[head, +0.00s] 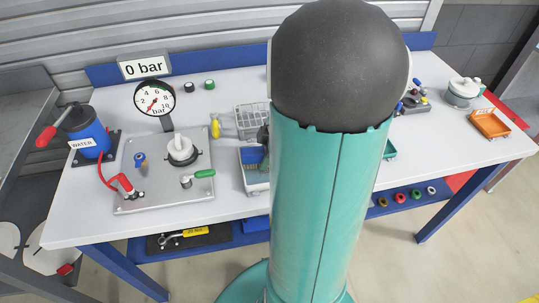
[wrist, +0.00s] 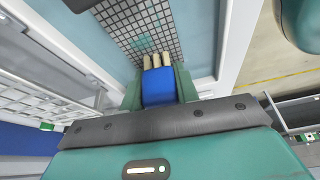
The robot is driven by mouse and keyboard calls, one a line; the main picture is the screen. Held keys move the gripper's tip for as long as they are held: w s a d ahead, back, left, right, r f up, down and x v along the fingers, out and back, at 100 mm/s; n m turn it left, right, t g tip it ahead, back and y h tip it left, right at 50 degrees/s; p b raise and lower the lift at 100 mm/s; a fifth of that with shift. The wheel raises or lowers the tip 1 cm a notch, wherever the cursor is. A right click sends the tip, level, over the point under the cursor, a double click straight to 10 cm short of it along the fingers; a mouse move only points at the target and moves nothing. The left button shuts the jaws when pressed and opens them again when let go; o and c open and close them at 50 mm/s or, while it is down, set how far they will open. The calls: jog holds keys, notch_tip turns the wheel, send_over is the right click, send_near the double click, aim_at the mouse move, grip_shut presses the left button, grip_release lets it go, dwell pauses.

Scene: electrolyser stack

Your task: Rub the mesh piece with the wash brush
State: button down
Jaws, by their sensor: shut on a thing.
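My gripper (wrist: 158,84) is shut on the wash brush (wrist: 158,92), a blue block with cream bristle tufts pointing up the wrist view. The mesh piece (wrist: 128,18) is a dark grid lying in the light blue bottom of a white-walled tray (wrist: 233,40). The bristle tips overlap the mesh's near edge in the wrist view; I cannot tell whether they touch it. In the head view the tray (head: 257,186) shows just left of my arm, which hides most of it, the mesh and the brush.
A white wire rack (head: 252,120) stands behind the tray; it also shows left in the wrist view (wrist: 45,103). A yellow bottle (head: 215,127) stands left of it. A metal plate with valves (head: 150,190), a gauge (head: 154,99) and a blue water container (head: 88,135) are further left. An orange tray (head: 490,124) is far right.

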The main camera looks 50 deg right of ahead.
aim_at(262, 150)
jog(key=shift+a+f, duration=0.2)
jog(key=shift+a, duration=0.05)
jog(key=shift+w+r, duration=0.1)
jog(key=shift+r, duration=1.3)
jog(key=shift+d+r, duration=0.1)
jog(key=shift+r, duration=1.6)
jog(key=shift+r, duration=1.5)
